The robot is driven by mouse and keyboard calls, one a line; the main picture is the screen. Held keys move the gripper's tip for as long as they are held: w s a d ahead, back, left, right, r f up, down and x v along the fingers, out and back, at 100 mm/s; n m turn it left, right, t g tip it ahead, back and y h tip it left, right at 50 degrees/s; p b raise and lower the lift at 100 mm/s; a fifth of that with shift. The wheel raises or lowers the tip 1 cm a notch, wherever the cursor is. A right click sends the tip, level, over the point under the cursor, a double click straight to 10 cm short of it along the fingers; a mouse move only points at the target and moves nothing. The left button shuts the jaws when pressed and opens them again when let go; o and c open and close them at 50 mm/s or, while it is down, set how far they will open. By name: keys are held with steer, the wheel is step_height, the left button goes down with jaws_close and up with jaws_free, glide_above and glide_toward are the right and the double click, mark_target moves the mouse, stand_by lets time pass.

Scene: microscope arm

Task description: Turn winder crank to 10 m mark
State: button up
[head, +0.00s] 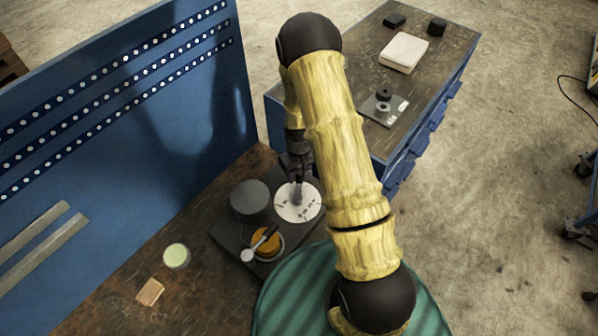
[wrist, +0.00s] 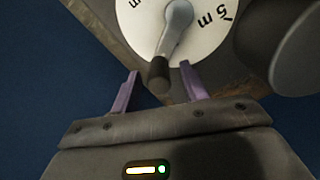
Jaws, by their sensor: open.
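The winder's white dial (head: 299,202) sits on a dark base plate (head: 226,235) on the wooden bench. In the wrist view the dial (wrist: 205,40) shows marks, one reading 5 m; the 10 m mark cannot be made out. A grey crank (wrist: 178,22) runs from the dial's middle and ends in a dark handle (wrist: 159,72). My gripper (wrist: 160,80) is open, with a purple finger on either side of the handle's end; I cannot tell whether they touch it. In the head view my gripper (head: 297,178) is over the dial and partly hides the crank.
A dark grey round drum (head: 250,198) and an orange spool (head: 268,243) with a light-knobbed lever (head: 248,255) stand close beside the dial. A pale green cup (head: 176,256) and a small tan block (head: 150,291) are on the bench. A blue panel (head: 110,110) rises at left.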

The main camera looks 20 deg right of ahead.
steer(key=shift+c, duration=0.5)
jaws_close()
steer(key=shift+w+a+n+b, duration=0.1)
steer(key=shift+a+n+b, duration=0.25)
steer(key=shift+n+b, duration=0.3)
steer(key=shift+o, duration=0.5)
jaws_free()
step_height(320, 180, up, 18)
steer(key=b, duration=0.3)
steer(key=shift+f+b, duration=0.25)
steer(key=shift+b, duration=0.1)
